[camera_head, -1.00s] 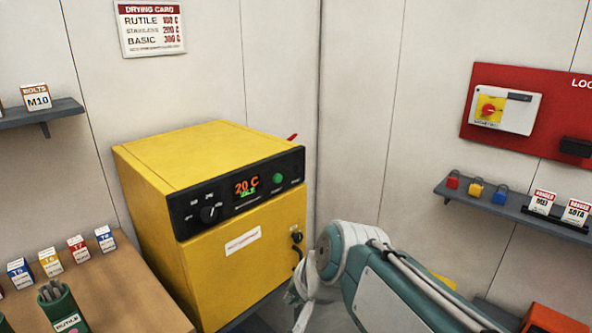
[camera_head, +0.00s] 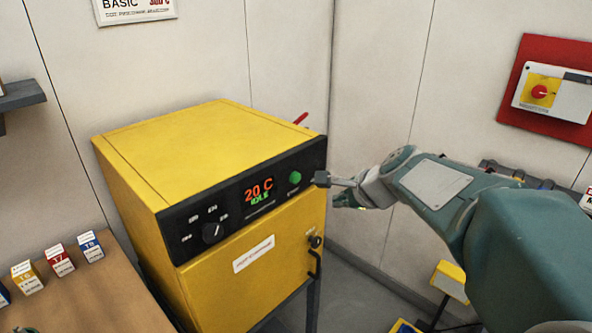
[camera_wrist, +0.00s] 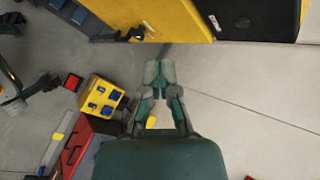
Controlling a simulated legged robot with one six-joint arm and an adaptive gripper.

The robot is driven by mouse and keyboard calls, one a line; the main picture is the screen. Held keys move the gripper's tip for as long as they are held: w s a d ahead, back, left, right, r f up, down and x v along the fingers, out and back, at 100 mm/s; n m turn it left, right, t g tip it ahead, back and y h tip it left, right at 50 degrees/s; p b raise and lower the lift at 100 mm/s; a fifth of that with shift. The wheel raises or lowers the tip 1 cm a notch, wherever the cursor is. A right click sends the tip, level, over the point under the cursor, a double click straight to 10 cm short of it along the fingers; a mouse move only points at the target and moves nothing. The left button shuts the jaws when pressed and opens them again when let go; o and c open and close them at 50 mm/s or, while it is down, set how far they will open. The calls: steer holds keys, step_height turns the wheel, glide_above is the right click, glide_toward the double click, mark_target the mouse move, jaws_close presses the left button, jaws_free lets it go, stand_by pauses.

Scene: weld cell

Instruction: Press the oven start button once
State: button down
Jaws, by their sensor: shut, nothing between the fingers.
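The yellow oven (camera_head: 180,135) stands against the wall in the head view. Its black front panel (camera_head: 190,235) carries a dial, a lit display (camera_head: 258,190) reading 20 C and IDLE, and a round green button (camera_head: 295,178) at the right end. My gripper (camera_head: 330,183) is just right of the button in the picture; I cannot tell whether it touches the panel. In the wrist view my gripper (camera_wrist: 160,72) is shut and empty, below the oven's yellow side (camera_wrist: 165,18). I cannot make out the green button there.
A handle (camera_head: 315,260) sticks out at the oven door's right edge. A wooden bench (camera_head: 95,290) with small labelled boxes is at left. A red board (camera_head: 530,65) with a switch hangs at right. A yellow box (camera_wrist: 102,97) is on the left in the wrist view.

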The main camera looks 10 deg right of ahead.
mark_target(297, 183)
steer(key=shift+a, duration=0.15)
steer(key=w+a, duration=0.5)
steer(key=w, duration=0.2)
stand_by(0.4)
stand_by(1.3)
steer(key=shift+w+a, duration=0.25)
steer(key=shift+w, duration=0.05)
steer(key=shift+w+a+r, duration=0.1)
steer(key=shift+w+a, duration=0.2)
steer(key=shift+w, duration=0.15)
stand_by(1.0)
steer(key=shift+s+d, duration=0.55)
steer(key=shift+s, duration=0.25)
